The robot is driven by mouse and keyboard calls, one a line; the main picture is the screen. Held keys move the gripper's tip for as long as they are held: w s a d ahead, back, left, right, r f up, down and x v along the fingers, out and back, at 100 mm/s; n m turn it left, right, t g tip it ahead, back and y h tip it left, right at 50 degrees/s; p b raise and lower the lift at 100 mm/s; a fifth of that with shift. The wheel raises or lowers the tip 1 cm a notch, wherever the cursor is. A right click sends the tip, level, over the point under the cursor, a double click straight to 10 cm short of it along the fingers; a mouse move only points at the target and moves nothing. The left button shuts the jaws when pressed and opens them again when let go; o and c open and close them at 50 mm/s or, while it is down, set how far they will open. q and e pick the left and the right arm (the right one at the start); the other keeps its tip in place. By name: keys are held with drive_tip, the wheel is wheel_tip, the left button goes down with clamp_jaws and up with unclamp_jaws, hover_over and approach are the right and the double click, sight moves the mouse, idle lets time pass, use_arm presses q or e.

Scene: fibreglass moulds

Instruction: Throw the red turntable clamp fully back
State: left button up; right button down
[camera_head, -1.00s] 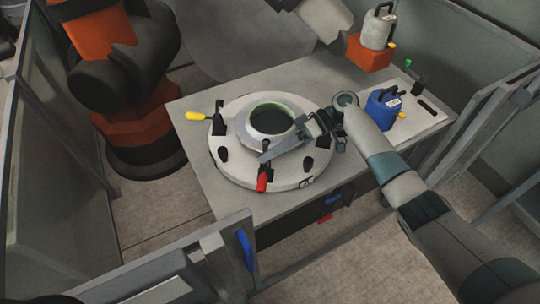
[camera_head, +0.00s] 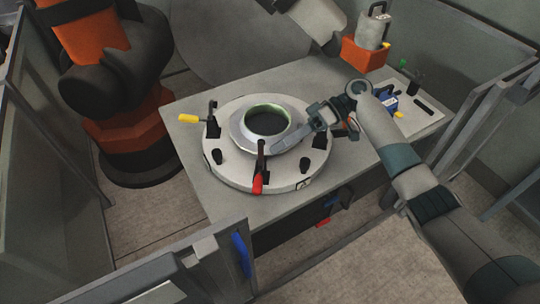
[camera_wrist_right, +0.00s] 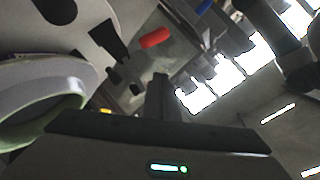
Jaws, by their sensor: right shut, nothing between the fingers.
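The red turntable clamp has a red handle (camera_head: 257,184) and a black upright body (camera_head: 261,157). It sits at the front of the round pale turntable (camera_head: 230,174), its handle pointing outward past the rim. My right gripper (camera_head: 274,147) is shut and empty, just right of the clamp body and above the turntable. Whether its tips touch the clamp body cannot be told. My left gripper is not in view.
A pale ring mould (camera_head: 247,139) sits on the turntable's middle. A grey jug stands on an orange block (camera_head: 364,53) at the back right.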

drive_tip(key=b+v, duration=0.4)
drive_tip(key=v, duration=0.8)
drive_tip(key=shift+b, duration=0.4)
drive_tip(key=shift+d+r, duration=0.1)
drive_tip(key=shift+d, duration=0.05)
